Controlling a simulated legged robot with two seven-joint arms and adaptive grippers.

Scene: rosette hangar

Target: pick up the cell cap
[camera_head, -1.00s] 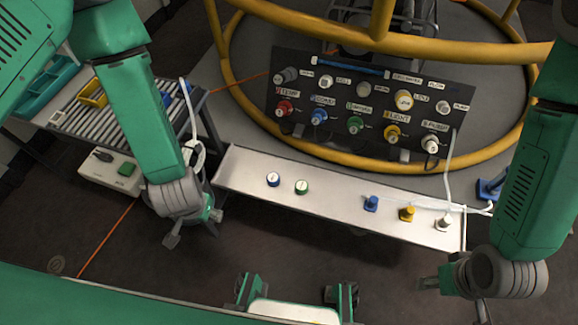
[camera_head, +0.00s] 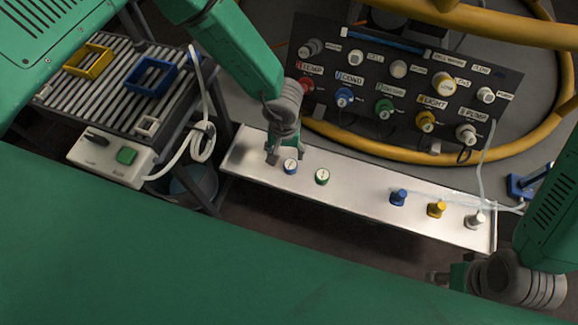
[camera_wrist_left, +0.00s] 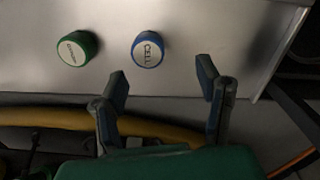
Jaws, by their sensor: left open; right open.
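The cell cap (camera_head: 290,166) is a round cap with a blue rim and white top, standing on the metal shelf (camera_head: 360,192) near its left end. In the left wrist view the cell cap (camera_wrist_left: 148,49) reads "CELL" and lies ahead of the fingertips, roughly between their lines. My left gripper (camera_head: 286,154) is just beside the cap in the head view, and it also shows in the left wrist view (camera_wrist_left: 163,82), open with nothing between its fingers. My right gripper (camera_head: 438,278) is open and empty below the shelf's right end, partly hidden by its arm.
A green-rimmed cap (camera_head: 322,176) stands close to the right of the cell cap. A labelled connector panel (camera_head: 400,85) and yellow rail (camera_head: 375,151) lie behind the shelf. A slatted table (camera_head: 120,110) stands left.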

